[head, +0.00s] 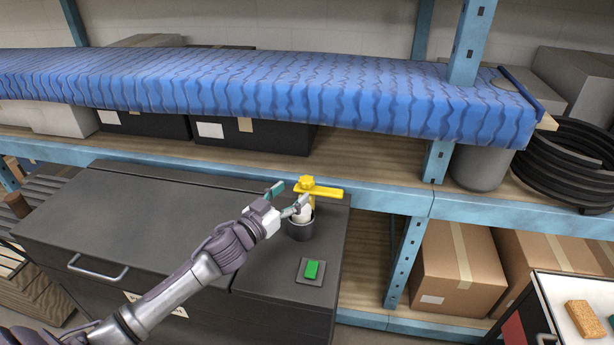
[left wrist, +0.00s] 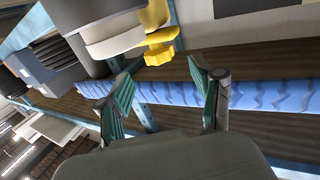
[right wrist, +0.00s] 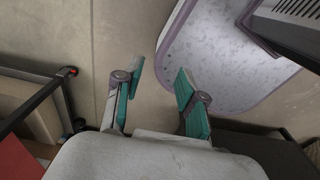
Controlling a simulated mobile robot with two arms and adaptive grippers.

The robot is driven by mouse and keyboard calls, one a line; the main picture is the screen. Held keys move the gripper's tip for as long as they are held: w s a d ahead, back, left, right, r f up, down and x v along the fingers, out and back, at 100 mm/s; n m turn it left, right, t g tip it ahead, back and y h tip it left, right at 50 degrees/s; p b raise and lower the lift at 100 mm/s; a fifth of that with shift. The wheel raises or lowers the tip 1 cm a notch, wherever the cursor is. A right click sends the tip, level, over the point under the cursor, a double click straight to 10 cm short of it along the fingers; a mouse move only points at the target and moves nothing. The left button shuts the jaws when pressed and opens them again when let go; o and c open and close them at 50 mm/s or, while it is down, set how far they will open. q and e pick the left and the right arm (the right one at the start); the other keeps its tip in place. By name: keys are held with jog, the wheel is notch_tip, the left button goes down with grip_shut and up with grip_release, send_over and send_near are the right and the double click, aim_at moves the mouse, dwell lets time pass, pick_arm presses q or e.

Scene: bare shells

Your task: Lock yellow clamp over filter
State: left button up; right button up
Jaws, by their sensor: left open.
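The yellow clamp (head: 318,190) sits on top of the white filter (head: 303,213), with its bar pointing right in the head view. The filter stands in a dark round holder (head: 300,231) on the grey cabinet. My left gripper (head: 287,196) is open beside the clamp and filter, on their left in the head view. In the left wrist view the clamp (left wrist: 160,38) and filter (left wrist: 115,42) show above the spread fingers (left wrist: 165,90), with nothing between them. My right gripper (right wrist: 155,95) is open and empty, away from the clamp, facing the floor.
A green button (head: 312,269) on a plate lies in front of the holder. Blue shelf posts (head: 405,262) and cardboard boxes (head: 459,268) stand to the right. The cabinet top left of the arm is clear.

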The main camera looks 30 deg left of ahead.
aim_at(302, 184)
pick_arm(q)
jog(key=w, duration=0.3)
jog(key=w+d+p, duration=0.1)
jog(key=w, duration=0.1)
jog(key=shift+w, duration=0.35)
jog(key=shift+w+d, duration=0.1)
jog(key=shift+w, duration=0.45)
grip_shut()
pick_arm(e)
jog(key=w, duration=0.1)
jog(key=w+r, duration=0.1)
jog(key=w, duration=0.1)
jog(key=shift+w+r+t, duration=0.2)
jog(key=shift+r+t, duration=0.1)
jog(key=shift+r, duration=0.1)
